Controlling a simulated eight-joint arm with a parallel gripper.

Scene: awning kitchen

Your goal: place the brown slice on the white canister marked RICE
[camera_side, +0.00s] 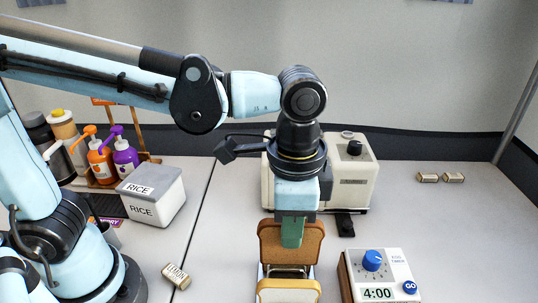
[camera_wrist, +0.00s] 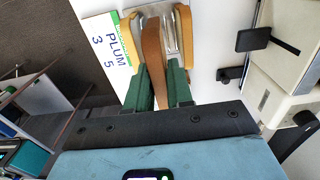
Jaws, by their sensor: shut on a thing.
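The brown slice (camera_side: 312,243) stands upright at the rack, below my gripper (camera_side: 291,232). My gripper's green fingers are shut on its upper part, and in the wrist view the slice (camera_wrist: 153,46) shows between the fingers (camera_wrist: 160,82). The metal rack (camera_wrist: 171,38) is close beside the slice; I cannot tell whether the slice is clear of it. A paler slice (camera_side: 288,292) stands in front in the side view. The white canister marked RICE (camera_side: 167,205) stands to the left, with a pale flat lid and nothing on it.
An egg timer (camera_side: 377,275) stands right of the rack, and a cream appliance (camera_side: 350,185) behind. Orange (camera_side: 101,162) and purple (camera_side: 125,157) bottles stand behind the canister. A LEMON block (camera_side: 176,276) lies front left. A PLUM card (camera_wrist: 108,48) is beside the rack.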

